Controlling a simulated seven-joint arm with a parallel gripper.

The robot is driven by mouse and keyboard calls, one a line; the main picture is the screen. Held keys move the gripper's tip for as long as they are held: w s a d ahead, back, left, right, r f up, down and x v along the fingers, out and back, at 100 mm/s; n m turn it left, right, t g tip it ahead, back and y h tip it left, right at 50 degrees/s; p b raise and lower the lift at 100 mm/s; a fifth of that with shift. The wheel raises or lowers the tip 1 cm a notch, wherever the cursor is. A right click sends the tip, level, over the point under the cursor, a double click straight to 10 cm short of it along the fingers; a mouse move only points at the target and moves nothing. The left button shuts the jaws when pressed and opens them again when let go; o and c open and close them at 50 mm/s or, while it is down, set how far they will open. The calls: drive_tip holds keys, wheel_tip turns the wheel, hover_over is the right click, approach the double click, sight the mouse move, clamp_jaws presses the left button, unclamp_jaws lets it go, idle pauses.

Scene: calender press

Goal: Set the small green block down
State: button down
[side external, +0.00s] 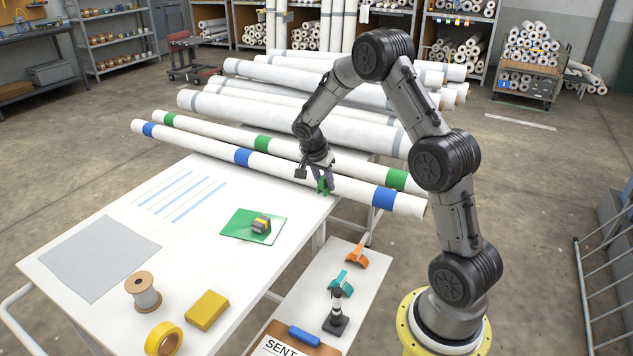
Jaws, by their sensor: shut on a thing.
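My gripper (323,178) points down near the back right corner of the white table (110,215). Its fingers are shut on the small green block (324,187), which is partly covered by them. The block appears just in front of a long white roll with blue bands (285,166). I cannot tell whether the block touches the table or hangs above it. A green mat (233,232) lies on the table to the left of the gripper, with a small yellow and grey object (261,224) on it.
A spool (144,292), yellow tape roll (163,339) and yellow block (207,310) stand at the table's front. A lower side table holds an orange piece (356,255), a teal piece (341,283) and a black stand (336,317). Long rolls lie behind the gripper.

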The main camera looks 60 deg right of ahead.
drive_tip(key=shift+s+a+r, duration=0.2)
drive_tip(key=shift+s+a, duration=0.05)
drive_tip(key=shift+s, duration=0.05)
drive_tip(key=w+a+n+t+y, duration=0.15)
drive_tip(key=w+a+n, duration=0.35)
drive_tip(key=a, duration=1)
drive_tip(key=w+a+n+t, duration=0.2)
drive_tip(key=w+a+n, duration=0.3)
drive_tip(key=a, duration=1.1)
drive_tip(key=w+f, duration=0.3)
drive_tip(key=w, duration=0.1)
drive_tip(key=w+f, duration=0.3)
drive_tip(key=w, duration=0.1)
drive_tip(key=w+f, duration=0.2)
drive_tip(key=w, duration=0.2)
drive_tip(key=shift+w+a+f, duration=0.35)
drive_tip(key=shift+a+f, duration=0.05)
drive_tip(key=shift+w+f, duration=0.4)
drive_tip(key=shift+f, duration=1.6)
drive_tip(key=shift+f, duration=0.15)
